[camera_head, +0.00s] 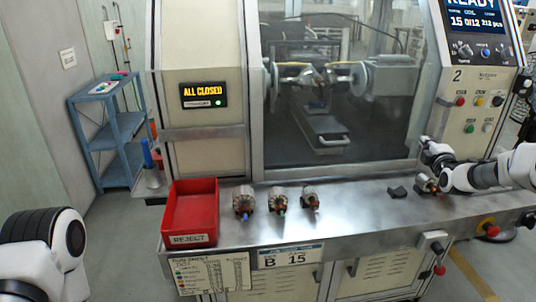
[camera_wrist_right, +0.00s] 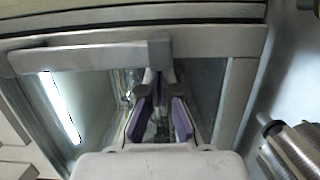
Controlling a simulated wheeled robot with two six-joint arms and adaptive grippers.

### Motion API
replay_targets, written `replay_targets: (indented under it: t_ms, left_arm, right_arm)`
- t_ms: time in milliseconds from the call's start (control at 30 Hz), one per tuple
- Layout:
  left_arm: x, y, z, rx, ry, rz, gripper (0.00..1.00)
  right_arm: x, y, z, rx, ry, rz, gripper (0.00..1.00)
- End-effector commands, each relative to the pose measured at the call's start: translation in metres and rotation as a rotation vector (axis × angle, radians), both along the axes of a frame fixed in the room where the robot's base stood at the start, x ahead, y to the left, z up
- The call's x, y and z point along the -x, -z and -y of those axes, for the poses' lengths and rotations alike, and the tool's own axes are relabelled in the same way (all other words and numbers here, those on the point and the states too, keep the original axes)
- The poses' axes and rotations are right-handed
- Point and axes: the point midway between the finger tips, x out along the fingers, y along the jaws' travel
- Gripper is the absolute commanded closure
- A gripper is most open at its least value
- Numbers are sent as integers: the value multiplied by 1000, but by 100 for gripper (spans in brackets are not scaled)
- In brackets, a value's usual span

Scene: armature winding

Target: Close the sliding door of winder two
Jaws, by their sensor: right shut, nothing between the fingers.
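Winder two, marked with a 2 (camera_head: 457,76), stands in front of me. Its sliding door (camera_head: 345,120) is a clear panel in a metal frame, and it appears to cover the opening. The chuck and spindle show behind it. A lit sign (camera_head: 203,95) on the machine reads ALL CLOSED. My right gripper (camera_head: 428,150) is at the door's lower right corner, shut and empty. In the right wrist view its purple-padded fingers (camera_wrist_right: 160,108) are just by a grey handle bar (camera_wrist_right: 85,57); whether they touch it I cannot tell. My left gripper is out of view.
Several armatures (camera_head: 278,199) lie on the steel ledge (camera_head: 350,205), one below my right gripper (camera_head: 427,184). A small black block (camera_head: 397,192) lies nearby. A red reject bin (camera_head: 190,212) stands at the ledge's left. Control buttons (camera_head: 479,101) are at the right.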

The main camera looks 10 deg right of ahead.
Motion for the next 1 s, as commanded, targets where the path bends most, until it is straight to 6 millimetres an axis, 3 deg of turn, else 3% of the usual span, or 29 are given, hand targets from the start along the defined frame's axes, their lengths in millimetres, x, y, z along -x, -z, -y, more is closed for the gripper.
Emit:
replay_targets:
  t_ms: [200,800,1000]
  left_arm:
    - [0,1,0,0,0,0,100]
    - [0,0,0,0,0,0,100]
    - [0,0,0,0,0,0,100]
  right_arm:
    - [0,-1,11,0,1,3,100]
    - [1,-3,13,-1,5,9,100]
    - [22,-3,6,-7,5,7,100]
